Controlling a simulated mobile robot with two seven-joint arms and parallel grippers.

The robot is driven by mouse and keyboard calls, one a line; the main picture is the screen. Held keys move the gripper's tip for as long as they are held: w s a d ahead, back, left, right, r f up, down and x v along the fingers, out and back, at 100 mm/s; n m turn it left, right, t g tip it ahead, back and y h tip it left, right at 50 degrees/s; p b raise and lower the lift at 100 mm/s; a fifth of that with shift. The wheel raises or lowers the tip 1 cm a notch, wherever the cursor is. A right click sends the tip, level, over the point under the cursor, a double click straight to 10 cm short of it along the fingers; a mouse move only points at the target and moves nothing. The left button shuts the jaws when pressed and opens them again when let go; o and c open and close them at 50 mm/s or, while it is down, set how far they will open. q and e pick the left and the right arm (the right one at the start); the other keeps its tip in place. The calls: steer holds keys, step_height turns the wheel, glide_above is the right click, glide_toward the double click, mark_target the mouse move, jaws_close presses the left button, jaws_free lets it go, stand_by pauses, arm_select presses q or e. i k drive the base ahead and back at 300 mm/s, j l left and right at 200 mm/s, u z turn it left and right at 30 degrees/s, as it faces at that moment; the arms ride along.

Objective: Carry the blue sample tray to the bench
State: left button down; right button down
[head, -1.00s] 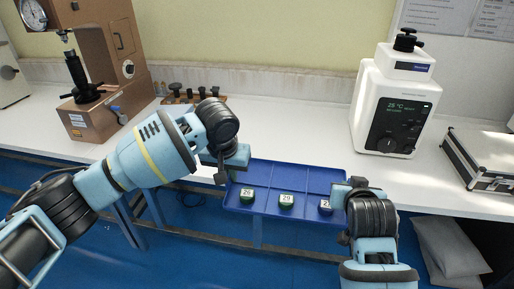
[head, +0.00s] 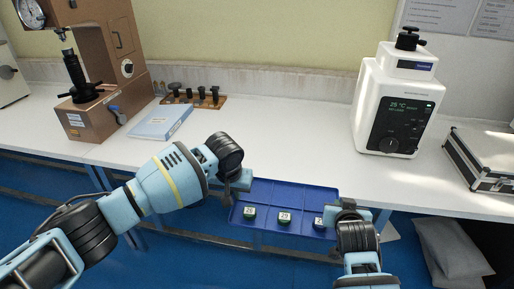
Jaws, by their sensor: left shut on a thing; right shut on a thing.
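The blue sample tray (head: 287,192) is in the head view, low in the middle, in front of the bench's front edge. It holds several compartments, and three round green-and-dark samples with number labels sit in its near row. My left gripper (head: 236,186) is shut on the tray's left end. My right gripper (head: 345,211) is shut on its right end and partly hides the right sample. The fingertips are mostly hidden. The white bench (head: 280,150) runs behind the tray, with a clear stretch of top in the middle.
A brown hardness tester (head: 112,60) and a light blue book or folder (head: 161,121) stand on the bench at left, near a wooden stand of dark pieces (head: 195,98). A white tester (head: 394,100) and a metal-edged case (head: 482,157) are at right.

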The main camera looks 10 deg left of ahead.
mark_target(288, 158)
steer(key=i, duration=1)
